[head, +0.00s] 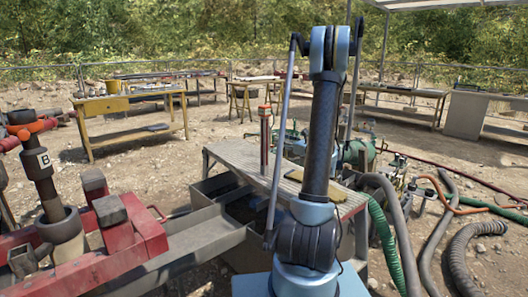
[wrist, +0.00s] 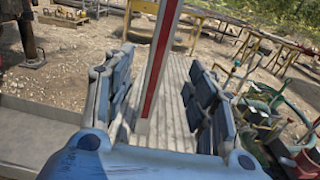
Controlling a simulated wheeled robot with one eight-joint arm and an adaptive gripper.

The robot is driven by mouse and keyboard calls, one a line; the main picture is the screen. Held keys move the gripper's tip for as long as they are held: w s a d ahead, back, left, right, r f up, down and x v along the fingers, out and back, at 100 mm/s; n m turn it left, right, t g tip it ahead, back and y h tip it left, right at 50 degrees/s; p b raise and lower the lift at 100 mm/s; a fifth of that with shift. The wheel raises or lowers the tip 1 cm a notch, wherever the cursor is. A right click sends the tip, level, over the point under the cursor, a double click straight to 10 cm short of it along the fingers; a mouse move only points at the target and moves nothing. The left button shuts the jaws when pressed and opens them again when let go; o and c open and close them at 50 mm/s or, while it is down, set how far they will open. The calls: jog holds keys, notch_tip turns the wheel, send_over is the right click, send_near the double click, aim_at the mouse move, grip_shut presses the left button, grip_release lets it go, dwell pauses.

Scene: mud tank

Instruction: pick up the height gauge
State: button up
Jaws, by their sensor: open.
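The height gauge (head: 265,143) is a slim upright post with a red top, standing on a grey slatted bench (head: 232,152) in the head view. In the wrist view the gauge (wrist: 157,58) is a pale post with a red stripe, slightly tilted in the picture. Its lower end meets the slats, and its top is cut off by the frame. My gripper (wrist: 162,78) is open, with one dark padded finger on each side of the post. There are visible gaps between post and fingers. In the head view my arm hides the gripper.
A tan block (head: 297,175) lies on the bench beside my arm. A red frame (head: 120,235) and a dark pipe marked B (head: 42,165) stand at left. Green and grey hoses (head: 385,240) run at right. Yellow tables (head: 130,103) stand behind on open gravel.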

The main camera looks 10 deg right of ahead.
aim_at(267, 136)
jog(key=x, duration=1.4)
jog(key=shift+d, duration=0.1)
grip_shut()
